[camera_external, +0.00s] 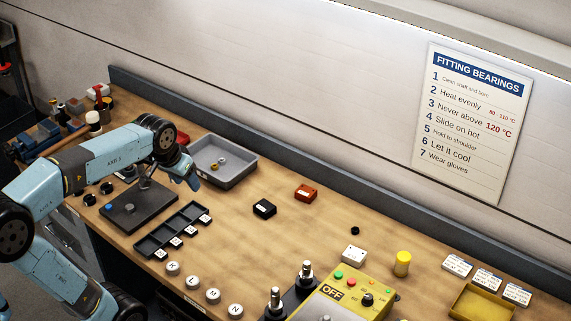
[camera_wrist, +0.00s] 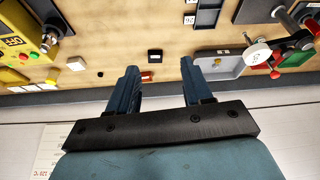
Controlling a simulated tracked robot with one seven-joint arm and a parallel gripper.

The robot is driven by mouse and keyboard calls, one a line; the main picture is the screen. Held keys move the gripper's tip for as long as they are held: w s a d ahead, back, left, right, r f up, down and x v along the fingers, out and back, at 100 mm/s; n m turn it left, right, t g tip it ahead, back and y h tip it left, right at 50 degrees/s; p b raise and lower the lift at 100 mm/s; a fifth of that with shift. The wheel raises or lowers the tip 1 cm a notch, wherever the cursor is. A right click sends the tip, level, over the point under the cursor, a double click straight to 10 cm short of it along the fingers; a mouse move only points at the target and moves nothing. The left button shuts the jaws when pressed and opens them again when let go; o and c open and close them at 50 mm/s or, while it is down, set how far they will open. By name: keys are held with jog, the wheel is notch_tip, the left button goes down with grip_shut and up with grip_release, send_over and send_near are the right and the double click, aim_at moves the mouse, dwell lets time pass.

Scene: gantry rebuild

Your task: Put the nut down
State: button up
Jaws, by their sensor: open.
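A grey tray (camera_external: 243,178) stands at the back of the bench. A small brass-coloured piece (camera_external: 214,166) and a small silvery piece (camera_external: 223,160) lie in it; they may be nuts, but they are too small to tell. A small black round piece (camera_external: 355,230) lies alone on the bench to the right. My gripper (camera_external: 193,182) is by the tray's left side, its height above it unclear. In the wrist view my gripper (camera_wrist: 159,76) has its fingers spread with nothing between them. The tray (camera_wrist: 238,65) shows beyond the right finger.
A black box (camera_external: 264,209) and a red box (camera_external: 305,193) stand right of the tray. A black slotted rack (camera_external: 160,240) and dark plate (camera_external: 138,207) are in front. A yellow control box (camera_external: 345,297) stands at lower right. The mid-bench is mostly clear.

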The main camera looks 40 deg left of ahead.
jog(key=s+d+f+m+t, duration=0.1)
jog(key=s+d+f, duration=0.2)
jog(key=s, duration=0.7)
jog(key=shift+s+f, duration=0.3)
jog(key=shift+f, duration=0.4)
jog(key=shift+o, duration=0.3)
